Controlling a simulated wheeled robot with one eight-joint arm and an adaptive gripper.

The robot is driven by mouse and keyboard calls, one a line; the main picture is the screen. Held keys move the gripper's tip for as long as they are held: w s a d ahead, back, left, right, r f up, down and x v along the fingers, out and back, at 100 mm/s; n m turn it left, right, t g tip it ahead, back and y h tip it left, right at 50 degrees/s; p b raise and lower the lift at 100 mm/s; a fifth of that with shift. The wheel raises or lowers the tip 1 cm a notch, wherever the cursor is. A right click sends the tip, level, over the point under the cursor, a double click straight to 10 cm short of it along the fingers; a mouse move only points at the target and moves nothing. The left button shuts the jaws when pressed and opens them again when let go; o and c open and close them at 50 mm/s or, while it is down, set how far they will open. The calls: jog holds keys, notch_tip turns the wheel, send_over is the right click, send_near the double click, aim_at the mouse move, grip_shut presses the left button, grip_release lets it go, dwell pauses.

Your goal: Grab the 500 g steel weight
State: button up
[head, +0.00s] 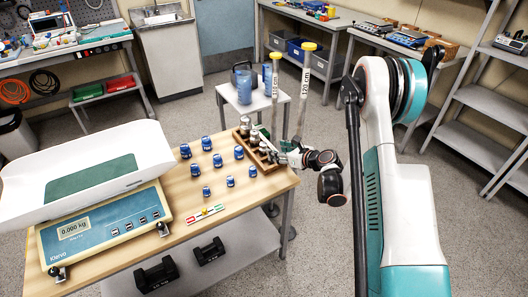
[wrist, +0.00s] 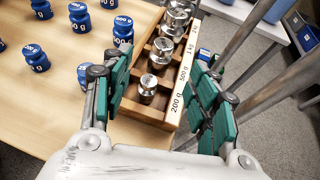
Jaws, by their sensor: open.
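The 500 g steel weight (wrist: 160,52) is a shiny knobbed cylinder in the wooden rack (wrist: 128,108), in the compartment that seems to match the "500 g" label. Another steel weight (wrist: 148,86) stands nearer to me, by the "200 g" label. Larger steel weights (wrist: 175,20) stand in the compartments beyond. My gripper (wrist: 161,60) is open and empty, with its green-padded fingers on either side of the rack in the picture. In the head view my gripper (head: 284,150) is at the right side of the rack (head: 267,164). Its exact height above the weights is unclear.
Several blue weights (head: 206,143) stand on the wooden table (head: 235,203) left of the rack. A scale (head: 105,228) with a white pan reads 0.000 kg. Two yellow-capped upright tubes (head: 305,85) rise behind my gripper, near a small white table (head: 232,105).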

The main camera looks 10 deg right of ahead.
aim_at(265, 145)
jog(key=b+x, duration=0.1)
jog(key=x, duration=0.3)
jog(key=shift+w+a+f, duration=0.15)
jog(key=shift+w+f, duration=0.05)
jog(key=shift+w, duration=0.05)
jog(key=shift+w+r+b+x, duration=0.15)
jog(key=shift+b+x, duration=0.5)
jog(key=shift+x, duration=0.85)
jog(key=shift+w+r+b+x, duration=0.15)
jog(key=shift+b+x, duration=0.45)
jog(key=shift+x, duration=0.9)
jog(key=shift+s, duration=0.1)
jog(key=shift+r, duration=0.1)
grip_shut()
